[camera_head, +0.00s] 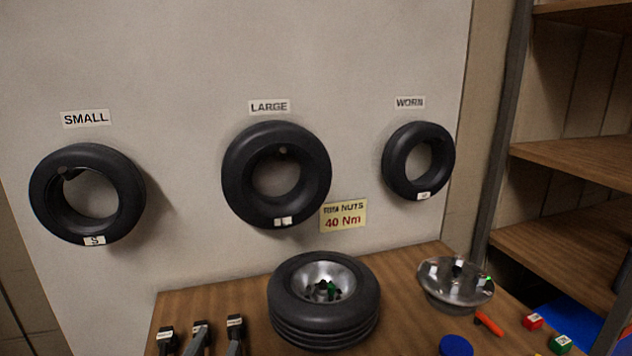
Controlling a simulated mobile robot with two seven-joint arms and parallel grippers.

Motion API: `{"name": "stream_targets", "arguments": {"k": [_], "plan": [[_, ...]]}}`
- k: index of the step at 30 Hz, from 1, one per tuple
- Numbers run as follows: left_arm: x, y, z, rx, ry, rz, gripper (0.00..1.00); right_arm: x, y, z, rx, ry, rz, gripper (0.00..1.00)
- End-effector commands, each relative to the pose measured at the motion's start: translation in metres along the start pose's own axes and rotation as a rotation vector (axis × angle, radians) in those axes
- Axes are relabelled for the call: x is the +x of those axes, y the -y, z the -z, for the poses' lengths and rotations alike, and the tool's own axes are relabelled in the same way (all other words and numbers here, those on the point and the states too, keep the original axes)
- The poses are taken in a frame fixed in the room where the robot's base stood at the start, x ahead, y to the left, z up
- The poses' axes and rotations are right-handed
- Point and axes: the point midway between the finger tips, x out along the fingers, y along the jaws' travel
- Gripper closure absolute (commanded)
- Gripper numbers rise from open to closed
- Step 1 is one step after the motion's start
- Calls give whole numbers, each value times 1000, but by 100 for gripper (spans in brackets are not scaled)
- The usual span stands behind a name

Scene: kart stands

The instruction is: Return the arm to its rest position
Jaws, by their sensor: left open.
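Neither of my grippers nor either arm can be made out in the head view. Three black tyres hang on the pale wall panel: a small one (128,198) under the SMALL label, a large one (318,175) under LARGE, and one (394,163) under WORN. A wheel (325,325) with a black tyre and a silver rim lies flat on the wooden table (237,297). Small dark and green parts sit in the middle of its rim.
Three black-headed tools (235,322) stand at the table's front left. A round metal dish (447,290) with small parts is right of the wheel. A blue disc (456,346), orange-handled tool (488,322), red block (532,321) and green block (560,343) lie nearby. Wooden shelves (570,158) stand right.

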Motion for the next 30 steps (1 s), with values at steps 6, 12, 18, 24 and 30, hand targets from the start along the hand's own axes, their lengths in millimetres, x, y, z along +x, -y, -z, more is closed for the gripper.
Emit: {"name": "stream_targets", "arguments": {"k": [6, 12, 18, 24, 30], "plan": [[-57, -27, -103, -158, 482, -95, 48, 0, 0, 1, 0, -2, 0, 50], [-122, -58, -154, -235, 802, -229, 48, 0, 0, 1, 0, -3, 0, 50], [-181, -85, -182, -279, 1032, -368, 48, 1, 0, 2, 0, -3, 0, 50], [-158, -110, -230, -270, 1045, -368, 48, 9, 0, 1, 0, -4, -1, 50], [-144, -142, -291, -264, 1070, -379, 48, 19, 0, 0, 0, -3, -1, 50]]}}
